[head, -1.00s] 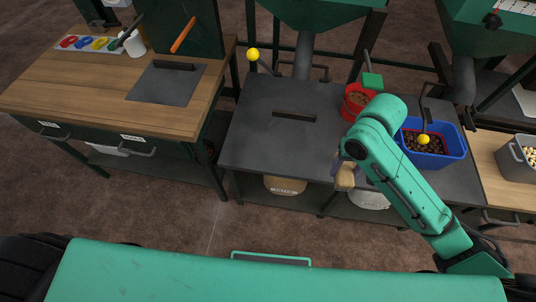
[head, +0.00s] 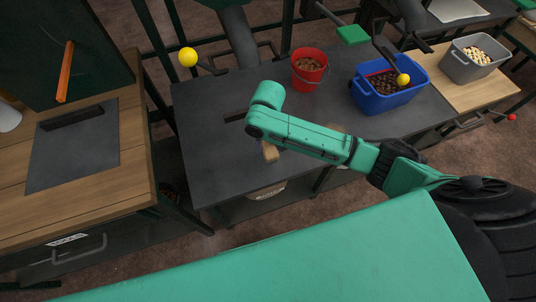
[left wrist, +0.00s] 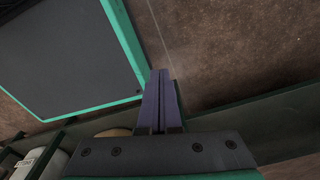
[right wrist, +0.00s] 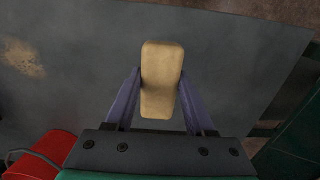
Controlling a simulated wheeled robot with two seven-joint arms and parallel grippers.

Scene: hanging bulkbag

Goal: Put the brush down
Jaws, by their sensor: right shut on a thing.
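The brush (right wrist: 161,80) shows as a pale wooden block in the right wrist view. My right gripper (right wrist: 160,90) is shut on it, with a purple finger on each side. In the head view the brush (head: 270,152) shows as a small tan piece below my right arm, near the front edge of the dark table (head: 205,135). I cannot tell whether it touches the table; its bristles are hidden. My left gripper (left wrist: 163,75) is shut and empty in the left wrist view, its fingers together. It does not show in the head view.
A red bucket (head: 309,75) and a blue bin (head: 385,100) stand on the dark table's far and right parts. A tan patch (right wrist: 22,58) lies on its top. A grey bin (head: 475,65) stands farther right. A wooden bench (head: 130,150) is left. The dark table's left part is clear.

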